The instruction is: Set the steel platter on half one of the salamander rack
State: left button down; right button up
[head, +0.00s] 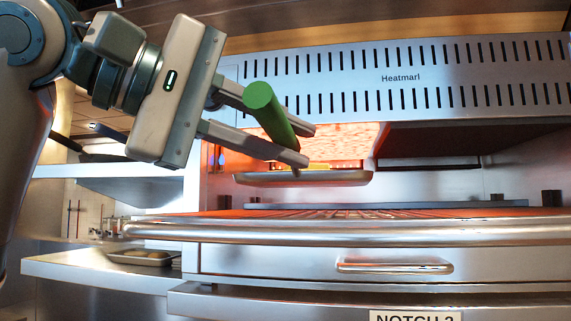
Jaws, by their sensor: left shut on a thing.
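My left gripper (305,145) comes in from the upper left and is shut on a green round handle (262,100). The handle slopes down and away between the fingers. Just beyond the fingertips is the steel platter (345,179), a shallow tray seen nearly edge-on with something yellowish on it. The handle's lower end runs toward the platter; the fingers hide whether they join. The platter appears level, under the glowing left part of the salamander (400,85) and above the rack (350,214), with a visible gap below it. My right gripper is not in view.
A thick steel rail (400,233) runs along the rack's front, with a drawer handle (394,266) below it. The dark hood underside (460,135) hangs low at the right. The rack's right side looks clear. A side shelf (90,268) holds a small dish (142,258).

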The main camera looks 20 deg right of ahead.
aim_at(285, 178)
pick_arm(q)
jog(key=shift+w, duration=0.15)
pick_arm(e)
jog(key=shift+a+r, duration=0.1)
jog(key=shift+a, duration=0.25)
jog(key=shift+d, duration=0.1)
pick_arm(q)
jog(key=shift+f, duration=0.1)
jog(key=shift+f+p, duration=0.35)
jog(key=shift+f, duration=0.1)
notch_tip(285, 178, down, 3)
jog(key=shift+r+p, duration=0.1)
jog(key=shift+p, duration=0.4)
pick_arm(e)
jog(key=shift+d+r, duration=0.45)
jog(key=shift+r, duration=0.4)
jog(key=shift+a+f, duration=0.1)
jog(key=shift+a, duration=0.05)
